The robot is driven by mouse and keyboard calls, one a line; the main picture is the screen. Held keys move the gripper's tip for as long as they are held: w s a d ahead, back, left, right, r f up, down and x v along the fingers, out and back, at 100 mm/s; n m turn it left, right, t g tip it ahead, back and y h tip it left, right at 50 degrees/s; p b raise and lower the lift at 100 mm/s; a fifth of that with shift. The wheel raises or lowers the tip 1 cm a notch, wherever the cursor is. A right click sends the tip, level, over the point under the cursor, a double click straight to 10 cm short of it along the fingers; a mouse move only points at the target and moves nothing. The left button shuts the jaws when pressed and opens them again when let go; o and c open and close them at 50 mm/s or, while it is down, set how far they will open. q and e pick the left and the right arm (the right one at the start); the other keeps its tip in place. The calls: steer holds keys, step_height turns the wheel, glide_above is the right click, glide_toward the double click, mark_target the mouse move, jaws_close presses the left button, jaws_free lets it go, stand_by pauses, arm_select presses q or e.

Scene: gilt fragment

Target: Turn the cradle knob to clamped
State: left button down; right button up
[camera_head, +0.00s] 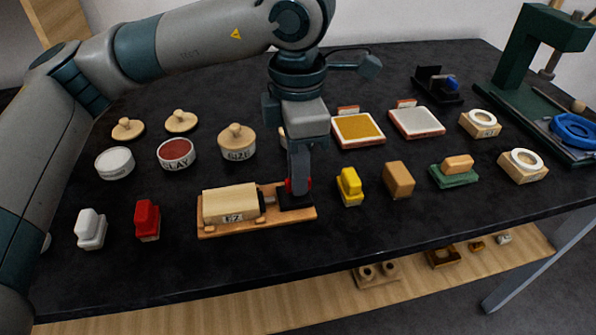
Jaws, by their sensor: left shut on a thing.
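The cradle (208,233) is a wooden base on the dark table, and a pale wooden block marked "EZ" (230,203) lies in it. A red knob (309,184) sits at the right end of the cradle, over a black plate (297,204). My left gripper (298,186) points straight down at the knob and is shut on it, with its fingers covering most of the red. Whether the knob stands at clamped cannot be read. My right gripper is not in view.
A yellow block (349,187) and a tan block (398,180) stand right of the cradle. A red block (147,220) and a white block (90,229) stand left. A green press (530,70) stands far right.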

arm_select(q)
steer(key=c, duration=1.8)
jaws_free()
steer(key=shift+r, duration=0.1)
step_height(320, 180, up, 17)
steer(key=shift+r, duration=0.15)
